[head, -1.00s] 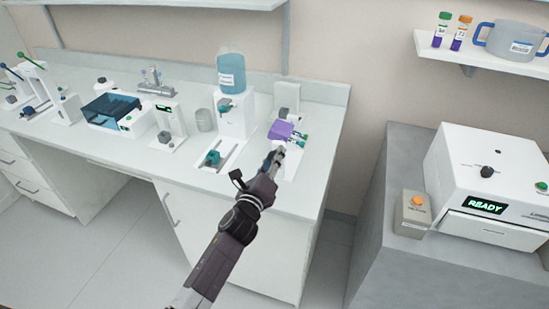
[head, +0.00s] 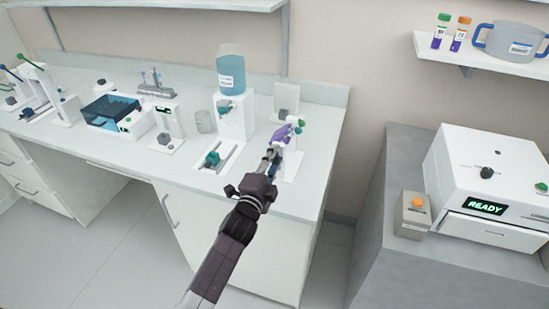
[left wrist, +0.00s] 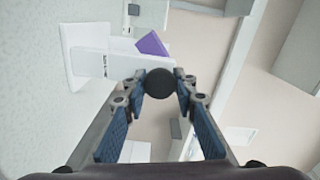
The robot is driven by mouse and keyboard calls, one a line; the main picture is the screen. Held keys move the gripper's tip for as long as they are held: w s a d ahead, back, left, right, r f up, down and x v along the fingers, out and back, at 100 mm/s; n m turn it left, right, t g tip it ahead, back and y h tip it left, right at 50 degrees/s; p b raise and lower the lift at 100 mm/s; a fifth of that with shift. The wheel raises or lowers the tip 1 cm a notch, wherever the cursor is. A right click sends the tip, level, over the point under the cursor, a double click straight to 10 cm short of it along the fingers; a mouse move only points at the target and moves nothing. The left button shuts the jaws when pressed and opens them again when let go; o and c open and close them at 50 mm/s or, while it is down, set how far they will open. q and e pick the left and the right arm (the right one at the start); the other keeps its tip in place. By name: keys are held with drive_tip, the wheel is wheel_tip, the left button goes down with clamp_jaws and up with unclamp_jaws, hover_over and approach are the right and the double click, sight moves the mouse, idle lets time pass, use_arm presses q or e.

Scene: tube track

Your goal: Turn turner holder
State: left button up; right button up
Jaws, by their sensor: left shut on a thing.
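The turner holder, a purple piece (head: 282,135) with green-capped parts at its right, sits on a white stand (head: 292,166) at the right end of the bench. It is tilted in the head view. In the left wrist view the purple part (left wrist: 153,44) shows beyond a round black knob (left wrist: 160,80). My left gripper (head: 273,157) is at the front of the stand, and its blue-padded fingers are shut on the black knob. The gripper and arm partly hide the front of the stand. My right gripper is not in view.
A teal-knobbed slide device (head: 212,158) and a blue-bottle dispenser (head: 231,75) stand left of the holder. A glass beaker (head: 205,121) is farther left. At right, a white machine (head: 500,165) reading READY sits on a grey counter across a gap.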

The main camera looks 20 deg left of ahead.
use_arm(q)
drive_tip(key=n, duration=0.5)
drive_tip(key=shift+n+p, duration=0.3)
drive_tip(key=shift+n, duration=2.1)
drive_tip(key=o, duration=1.1)
drive_tip(key=shift+s, duration=0.1)
drive_tip(key=s, duration=1.1)
drive_tip(key=shift+s+a, duration=0.25)
drive_tip(key=shift+s, duration=0.15)
